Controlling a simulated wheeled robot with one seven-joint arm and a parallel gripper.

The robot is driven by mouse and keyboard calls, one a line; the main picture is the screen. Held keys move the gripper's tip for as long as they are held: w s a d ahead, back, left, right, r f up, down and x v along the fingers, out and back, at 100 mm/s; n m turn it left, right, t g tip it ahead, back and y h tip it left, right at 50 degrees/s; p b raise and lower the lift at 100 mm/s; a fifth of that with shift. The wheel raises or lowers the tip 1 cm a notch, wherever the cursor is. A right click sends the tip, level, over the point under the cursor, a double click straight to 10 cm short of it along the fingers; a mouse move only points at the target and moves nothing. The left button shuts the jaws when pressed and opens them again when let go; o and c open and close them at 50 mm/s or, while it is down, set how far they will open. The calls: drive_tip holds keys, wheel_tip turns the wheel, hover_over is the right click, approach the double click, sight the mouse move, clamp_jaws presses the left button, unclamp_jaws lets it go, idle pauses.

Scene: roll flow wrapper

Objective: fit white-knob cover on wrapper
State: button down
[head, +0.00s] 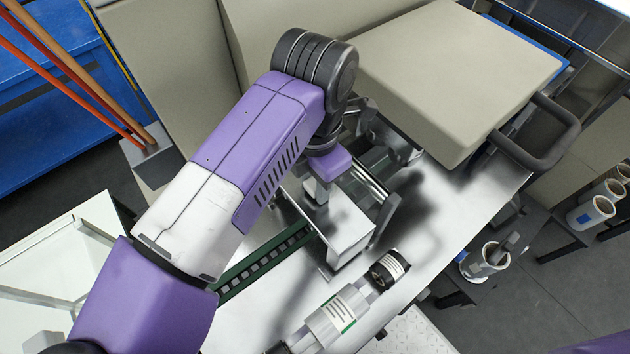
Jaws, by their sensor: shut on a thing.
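My gripper (318,186) shows below the black wrist of my purple and white arm, over the wrapper's metal deck. It is shut at the top of a silver, box-like cover (347,232). The white knob is mostly hidden by my gripper and wrist. The cover stands roughly upright over the green conveyor track (265,262) of the wrapper (458,75). Whether its lower edge touches the deck cannot be told. Metal rods and brackets are just behind and right of it.
A dark loop handle (545,135) sticks out at right. The bright metal deck (455,215) is bare right of the cover. A cup (485,262) stands beyond its edge.

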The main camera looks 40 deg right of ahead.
drive_tip(key=shift+f+b, duration=1.3)
drive_tip(key=shift+b, duration=0.45)
idle(0.4)
drive_tip(key=c, duration=1)
unclamp_jaws()
drive_tip(key=shift+o, duration=0.2)
drive_tip(key=shift+r+b, duration=0.45)
drive_tip(key=shift+r, duration=3.45)
